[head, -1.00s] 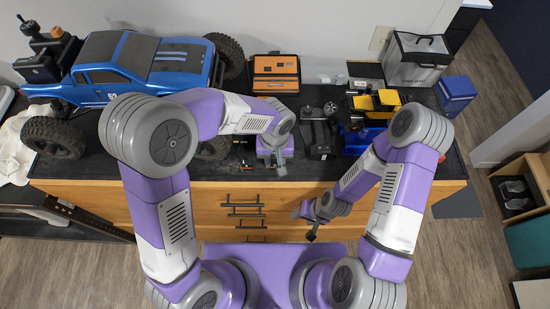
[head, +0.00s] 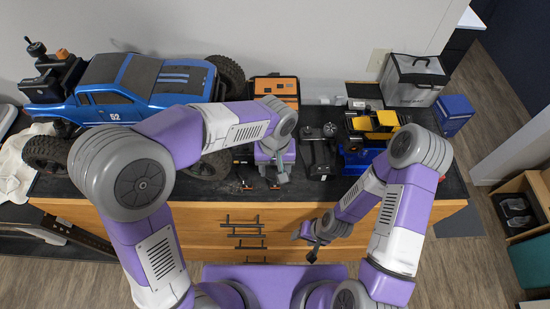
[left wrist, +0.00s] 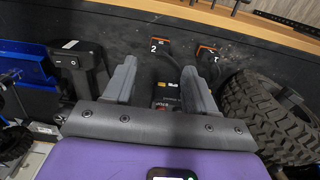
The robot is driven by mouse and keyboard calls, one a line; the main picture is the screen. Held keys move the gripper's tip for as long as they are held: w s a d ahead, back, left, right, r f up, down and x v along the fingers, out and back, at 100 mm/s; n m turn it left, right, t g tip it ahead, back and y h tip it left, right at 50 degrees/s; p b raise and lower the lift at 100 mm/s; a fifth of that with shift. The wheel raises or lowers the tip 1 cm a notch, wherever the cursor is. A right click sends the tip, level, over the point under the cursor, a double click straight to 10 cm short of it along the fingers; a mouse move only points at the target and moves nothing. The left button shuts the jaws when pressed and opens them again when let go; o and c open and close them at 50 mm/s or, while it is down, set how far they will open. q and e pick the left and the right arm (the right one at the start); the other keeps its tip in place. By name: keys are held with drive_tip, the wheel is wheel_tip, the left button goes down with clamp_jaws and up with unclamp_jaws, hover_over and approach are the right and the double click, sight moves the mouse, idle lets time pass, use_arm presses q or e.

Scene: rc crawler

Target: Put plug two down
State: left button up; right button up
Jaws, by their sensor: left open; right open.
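Plug two (left wrist: 156,46), a dark connector marked "2" with orange edges, lies on the black bench top just beyond my left fingertips in the left wrist view. In the head view it appears as a small orange-edged piece (head: 273,186) near the bench's front edge. My left gripper (left wrist: 159,66) is open, its fingers apart with nothing gripped; in the head view it (head: 282,177) points down over the front of the bench. A second orange-edged plug (left wrist: 207,51) lies to the right in the wrist view. My right gripper (head: 314,251) is open and empty in front of the drawers.
A blue RC crawler (head: 140,88) stands at the left of the bench, its tire (left wrist: 265,112) close to my left gripper. An orange-and-black case (head: 275,88), a black stand (head: 318,152), a blue-and-yellow item (head: 368,135) and a grey bag (head: 414,82) stand along the bench.

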use_arm(q)
drive_tip(key=shift+r, duration=2.35)
